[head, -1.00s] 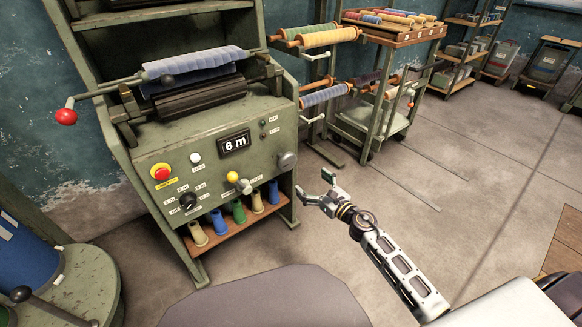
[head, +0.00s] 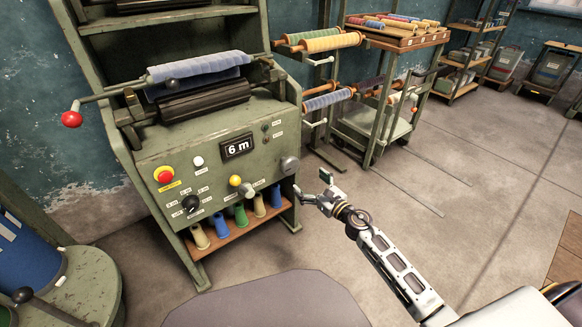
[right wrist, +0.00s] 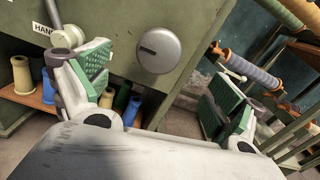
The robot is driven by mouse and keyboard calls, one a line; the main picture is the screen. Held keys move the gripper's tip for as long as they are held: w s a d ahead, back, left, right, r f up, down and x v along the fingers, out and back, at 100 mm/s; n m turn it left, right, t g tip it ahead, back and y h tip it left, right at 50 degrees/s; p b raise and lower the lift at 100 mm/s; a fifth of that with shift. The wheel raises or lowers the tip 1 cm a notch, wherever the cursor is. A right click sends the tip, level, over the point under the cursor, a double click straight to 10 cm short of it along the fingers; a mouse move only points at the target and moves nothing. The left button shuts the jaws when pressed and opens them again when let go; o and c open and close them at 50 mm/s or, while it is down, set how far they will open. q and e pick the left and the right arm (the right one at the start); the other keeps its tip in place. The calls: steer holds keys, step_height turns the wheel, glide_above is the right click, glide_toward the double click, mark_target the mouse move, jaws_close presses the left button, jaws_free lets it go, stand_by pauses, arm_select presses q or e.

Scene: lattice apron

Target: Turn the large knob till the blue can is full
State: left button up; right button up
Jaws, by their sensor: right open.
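The large knob is a round grey knob (head: 290,165) with a dark slot, at the right end of the green machine's front panel; it also shows large in the right wrist view (right wrist: 159,52). My right gripper (head: 311,183) is open and empty, in front of and to the lower right of the knob in the head view. In the right wrist view the knob lies beyond the gap between my open fingers (right wrist: 155,88), apart from them. A blue can-like container (head: 30,258) stands at the left edge, cut off; its contents are hidden. My left gripper is out of view.
The panel also carries a display (head: 237,147) reading 6 m, a red button (head: 164,175), a smaller black dial (head: 190,203) and a yellow-topped lever (head: 236,181). Several coloured cones (head: 240,214) stand on the shelf below. A spool rack (head: 375,95) stands to the right.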

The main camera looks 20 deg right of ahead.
mark_target(292, 167)
steer(key=shift+x, duration=4.3)
steer(key=shift+w+a+f+b, duration=0.1)
steer(key=shift+w+a+b, duration=0.2)
steer(key=shift+w, duration=0.3)
steer(key=shift+w+a, duration=0.15)
steer(key=shift+w, duration=0.4)
steer(key=c, duration=1)
steer(key=shift+m, duration=0.3)
